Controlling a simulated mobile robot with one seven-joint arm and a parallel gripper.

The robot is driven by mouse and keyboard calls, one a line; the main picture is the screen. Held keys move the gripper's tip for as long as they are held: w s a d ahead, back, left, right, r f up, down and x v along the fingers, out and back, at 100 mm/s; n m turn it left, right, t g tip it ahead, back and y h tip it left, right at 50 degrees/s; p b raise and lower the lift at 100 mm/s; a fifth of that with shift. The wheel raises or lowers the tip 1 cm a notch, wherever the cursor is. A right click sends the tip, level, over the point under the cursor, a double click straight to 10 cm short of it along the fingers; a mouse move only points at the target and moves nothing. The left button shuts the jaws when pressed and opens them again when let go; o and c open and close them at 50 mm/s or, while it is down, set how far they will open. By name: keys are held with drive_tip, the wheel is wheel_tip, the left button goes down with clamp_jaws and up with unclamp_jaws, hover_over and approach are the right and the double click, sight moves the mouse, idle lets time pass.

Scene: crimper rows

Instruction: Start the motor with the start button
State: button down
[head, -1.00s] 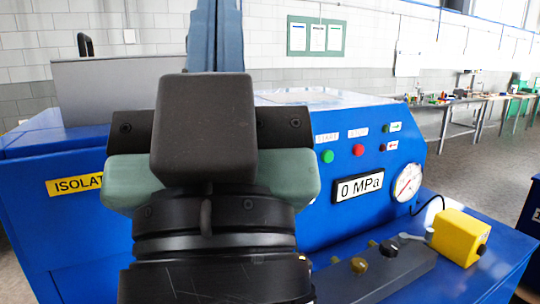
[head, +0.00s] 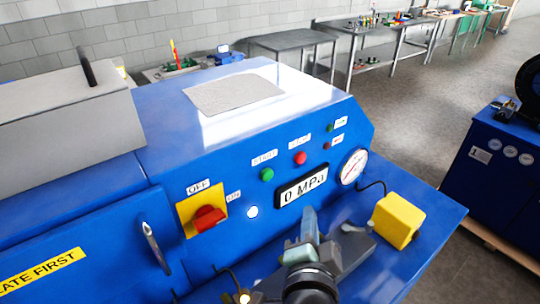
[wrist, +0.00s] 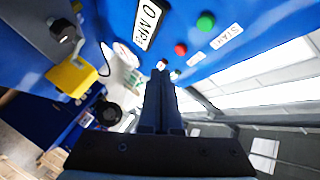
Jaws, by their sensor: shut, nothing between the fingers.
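The green start button (head: 267,174) sits on the blue sloped panel under a START label (head: 264,159). It also shows in the wrist view (wrist: 206,21), near the top edge. A red button (head: 300,158) is to its right. My gripper (head: 309,212) is shut and empty, its fingers pointing up in front of the panel, below the display and apart from the green button. In the wrist view the closed fingers (wrist: 160,78) point up the middle, and the green button is above and right of their tips.
The display (head: 302,187) reads 0 MPa. A red rotary switch (head: 208,218) on a yellow plate is at left, with a lit white lamp (head: 252,212) beside it. A gauge (head: 353,166), a yellow box (head: 398,221) and a grey control block (head: 352,247) are near my arm.

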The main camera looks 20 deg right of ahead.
drive_tip(key=shift+s+a, duration=0.15)
drive_tip(key=b, duration=0.1)
approach(273, 177)
drive_tip(key=shift+s+d+x, duration=0.1)
drive_tip(key=shift+d+x, duration=0.1)
drive_tip(key=shift+x, duration=0.7)
drive_tip(key=shift+s+d+x, duration=0.1)
drive_tip(key=shift+d+x, duration=0.1)
drive_tip(key=shift+x, duration=0.7)
drive_tip(key=shift+s+d+x, duration=0.1)
drive_tip(key=shift+d+x, duration=0.05)
drive_tip(key=shift+x, duration=0.75)
drive_tip(key=shift+w+f, duration=0.1)
drive_tip(key=shift+f, duration=0.05)
drive_tip(key=shift+w+a+b, duration=0.15)
drive_tip(key=shift+w+b, duration=0.15)
drive_tip(key=shift+b, duration=0.05)
drive_tip(key=shift+w+a, duration=0.2)
drive_tip(key=shift+w, duration=0.3)
idle(0.4)
drive_tip(key=shift+s, duration=0.15)
idle(0.3)
drive_tip(key=shift+s+d, duration=0.3)
drive_tip(key=shift+s, duration=0.45)
